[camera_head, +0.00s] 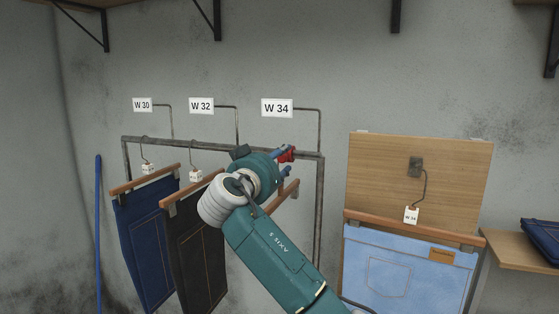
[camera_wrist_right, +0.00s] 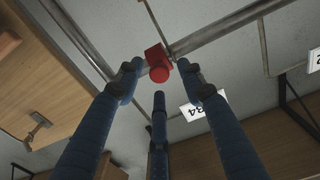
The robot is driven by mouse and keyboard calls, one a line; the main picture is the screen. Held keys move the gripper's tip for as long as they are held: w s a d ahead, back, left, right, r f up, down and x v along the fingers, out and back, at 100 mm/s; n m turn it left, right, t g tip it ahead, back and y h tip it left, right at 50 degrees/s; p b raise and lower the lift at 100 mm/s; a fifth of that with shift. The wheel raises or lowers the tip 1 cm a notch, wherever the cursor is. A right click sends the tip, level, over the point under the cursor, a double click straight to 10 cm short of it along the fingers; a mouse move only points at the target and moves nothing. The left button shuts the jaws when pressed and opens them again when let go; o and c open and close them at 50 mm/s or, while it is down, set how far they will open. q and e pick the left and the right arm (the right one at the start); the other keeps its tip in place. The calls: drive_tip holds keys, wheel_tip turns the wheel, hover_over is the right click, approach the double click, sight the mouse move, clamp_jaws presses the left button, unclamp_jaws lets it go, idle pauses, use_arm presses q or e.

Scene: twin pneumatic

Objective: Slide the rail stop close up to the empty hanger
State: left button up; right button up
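The red rail stop (camera_head: 287,153) sits on the grey metal rail (camera_head: 220,146), near its right end below the W 34 sign. In the right wrist view the stop (camera_wrist_right: 157,63) shows its round red knob. My right gripper (camera_head: 283,162) is at the stop. In the wrist view, its blue fingers (camera_wrist_right: 158,80) are spread, two on either side of the knob and one below it, with visible gaps. The empty wooden hanger (camera_head: 287,193) hangs under the rail, partly hidden by my right arm; its hook is hidden. My left gripper is not in view.
Dark blue jeans (camera_head: 146,240) and black jeans (camera_head: 197,250) hang on the rail to the left. Light blue jeans (camera_head: 405,280) hang before a wooden board (camera_head: 455,185) at right. Signs W 30 (camera_head: 142,105), W 32 (camera_head: 201,106) and W 34 (camera_head: 277,108) stand above the rail.

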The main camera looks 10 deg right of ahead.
drive_tip(key=v, duration=1.2)
